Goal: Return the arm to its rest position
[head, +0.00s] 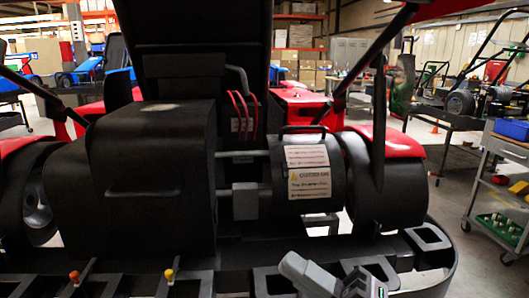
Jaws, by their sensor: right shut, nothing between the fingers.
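My right gripper (318,277) shows at the bottom edge, just right of centre, as grey and black parts. It is shut and holds nothing. It is low in front of the kart's black rear frame (232,258); the lower part of it is cut off by the picture edge. I cannot tell whether it touches the frame. My left gripper is not in view.
A kart fills the middle, with a black box-shaped housing (150,185), a black cylinder (308,180) with warning labels and a wide rear tyre (385,185). A grey tool cart (497,150) stands at the right. Open floor (445,190) lies between them.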

